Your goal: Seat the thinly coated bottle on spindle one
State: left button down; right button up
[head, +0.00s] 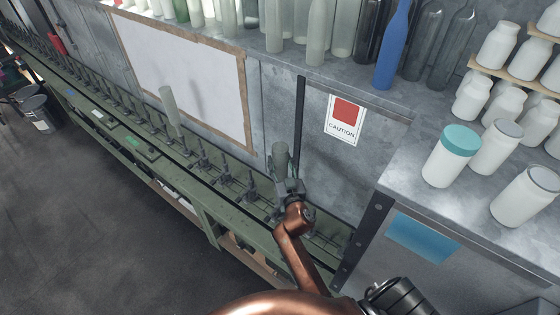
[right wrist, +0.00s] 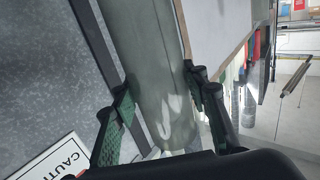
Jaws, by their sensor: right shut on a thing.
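My right gripper (head: 287,186) is shut on a pale grey-green bottle (head: 280,156) above the near part of the spindle line. In the right wrist view the bottle (right wrist: 150,60) runs between the two fingers of the gripper (right wrist: 163,105). The held bottle is roughly upright; its lower end is hidden behind the gripper. Spindles (head: 226,174) stand in a row along a green conveyor (head: 208,196). Another pale bottle (head: 170,110) stands farther up the row, slightly tilted. I cannot tell which spindle is number one. My left gripper is not in view.
A shelf above holds several bottles, among them a blue bottle (head: 392,48). White jars, one with a teal lid (head: 460,139), stand on the grey counter (head: 412,188) at right. A caution sign (head: 344,119) and a framed white board (head: 185,72) are on the wall.

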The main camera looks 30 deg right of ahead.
dwell(0.4)
jog(key=shift+f+b, duration=0.55)
jog(key=shift+f, duration=0.05)
jog(key=o, duration=1.3)
jog(key=shift+c, duration=0.2)
jog(key=o, duration=0.4)
jog(key=shift+c, duration=0.2)
jog(key=shift+f, duration=0.15)
